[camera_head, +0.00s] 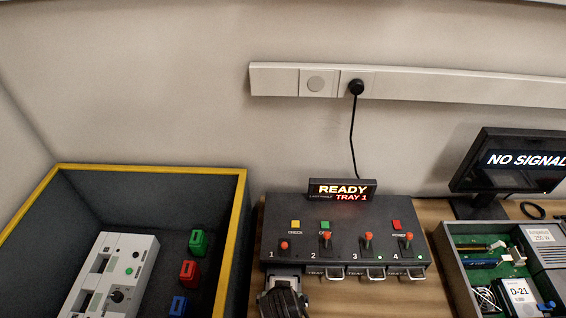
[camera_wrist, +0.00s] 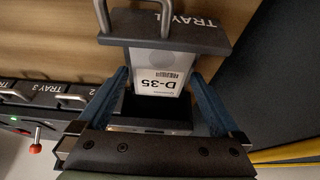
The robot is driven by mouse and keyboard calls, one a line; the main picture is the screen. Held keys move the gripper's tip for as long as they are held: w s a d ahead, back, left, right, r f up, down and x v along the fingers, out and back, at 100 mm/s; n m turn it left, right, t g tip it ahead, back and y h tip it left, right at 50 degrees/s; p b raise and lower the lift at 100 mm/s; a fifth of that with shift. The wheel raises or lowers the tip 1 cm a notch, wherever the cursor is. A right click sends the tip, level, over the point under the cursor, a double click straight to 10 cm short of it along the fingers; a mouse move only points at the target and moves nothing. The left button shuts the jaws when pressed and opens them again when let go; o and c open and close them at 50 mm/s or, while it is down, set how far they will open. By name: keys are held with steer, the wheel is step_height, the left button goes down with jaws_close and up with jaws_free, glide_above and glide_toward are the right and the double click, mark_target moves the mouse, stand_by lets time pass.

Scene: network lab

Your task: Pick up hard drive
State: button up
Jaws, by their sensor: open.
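The hard drive (camera_wrist: 170,72), with a white label reading D-35, lies in the pulled-out tray 1 (camera_wrist: 208,40) in the wrist view. The tray's front plate and metal handle are at the top of that view. My gripper (camera_wrist: 158,92) is open, with one blue finger on each side of the drive and tray; I cannot tell whether they touch. In the head view my gripper (camera_head: 283,303) is at the bottom edge, in front of slot 1 of the dark drive bay unit (camera_head: 340,226), and hides most of the tray and drive.
The bay's display (camera_head: 342,190) reads READY TRAY 1. Trays 2 to 4 are shut, their handles (camera_head: 372,274) protruding. A yellow-rimmed bin (camera_head: 240,210) stands left. At right are an open computer case (camera_head: 449,262) holding a D-21 drive (camera_head: 519,292) and a monitor (camera_head: 505,165).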

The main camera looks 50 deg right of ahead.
steer(key=shift+f, duration=0.1)
steer(key=c, duration=1.3)
